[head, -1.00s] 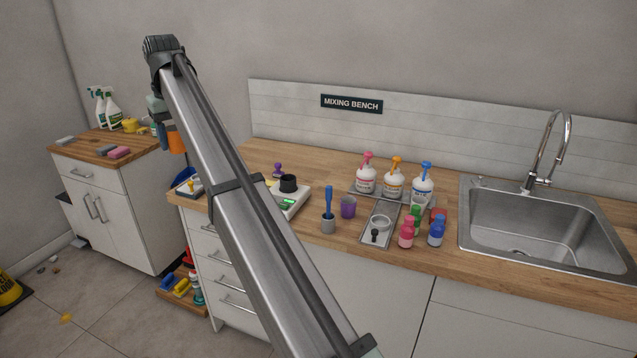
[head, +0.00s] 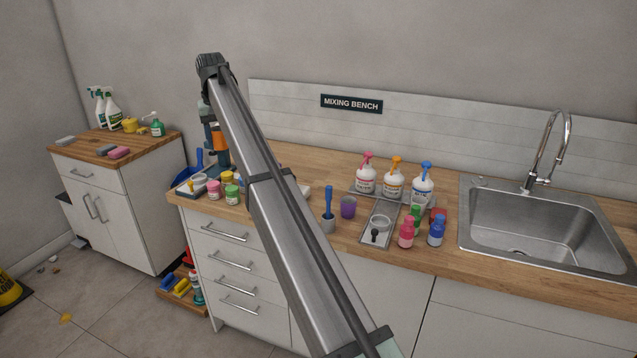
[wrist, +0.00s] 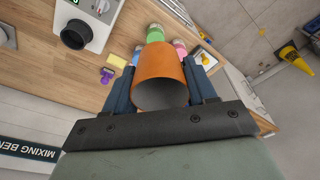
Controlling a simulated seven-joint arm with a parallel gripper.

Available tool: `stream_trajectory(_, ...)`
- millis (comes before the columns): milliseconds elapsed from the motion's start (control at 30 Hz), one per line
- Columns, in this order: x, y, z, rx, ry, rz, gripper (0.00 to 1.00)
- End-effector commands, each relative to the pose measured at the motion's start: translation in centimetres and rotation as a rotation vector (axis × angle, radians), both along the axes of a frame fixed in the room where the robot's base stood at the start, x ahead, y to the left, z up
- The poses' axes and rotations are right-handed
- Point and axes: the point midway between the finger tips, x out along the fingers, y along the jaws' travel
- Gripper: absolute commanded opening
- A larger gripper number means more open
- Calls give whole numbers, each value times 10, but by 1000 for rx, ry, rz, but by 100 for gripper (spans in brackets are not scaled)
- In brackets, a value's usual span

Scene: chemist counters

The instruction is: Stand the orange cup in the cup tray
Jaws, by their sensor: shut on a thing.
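My gripper (wrist: 161,78) is shut on the orange cup (wrist: 160,66), with a blue-grey finger on each side of it. In the wrist view the cup's open mouth faces back toward the camera. In the head view the cup (head: 218,139) is partly hidden by my arm and is held above the left end of the mixing bench. A flat grey tray (head: 368,240) lies mid-bench, holding a light ring and a small dark-knobbed item. I cannot tell for sure whether it is the cup tray.
Several small jars (head: 232,195) stand at the bench's left end, below the cup. A scale (wrist: 97,14) bears a black cup (wrist: 76,34). A blue-handled tool (head: 328,208), a purple cup (head: 348,207), pump bottles (head: 393,184) and small bottles (head: 406,233) stand near the grey tray.

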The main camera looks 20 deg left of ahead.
Motion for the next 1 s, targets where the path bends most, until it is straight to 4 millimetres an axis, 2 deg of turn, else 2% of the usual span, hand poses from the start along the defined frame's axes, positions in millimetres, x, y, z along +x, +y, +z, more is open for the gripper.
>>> stream_trajectory(33,21,-7,-10,-2,1,-36,26)
stream_trajectory(100,45,-19,-23,-1,1,-87,26)
stream_trajectory(267,98,-50,-51,-2,0,-205,26)
stream_trajectory(500,168,-109,-90,-2,1,-386,26)
stream_trajectory(800,240,-201,-123,-2,0,-621,26)
stream_trajectory(1000,267,-248,-132,-1,0,-737,26)
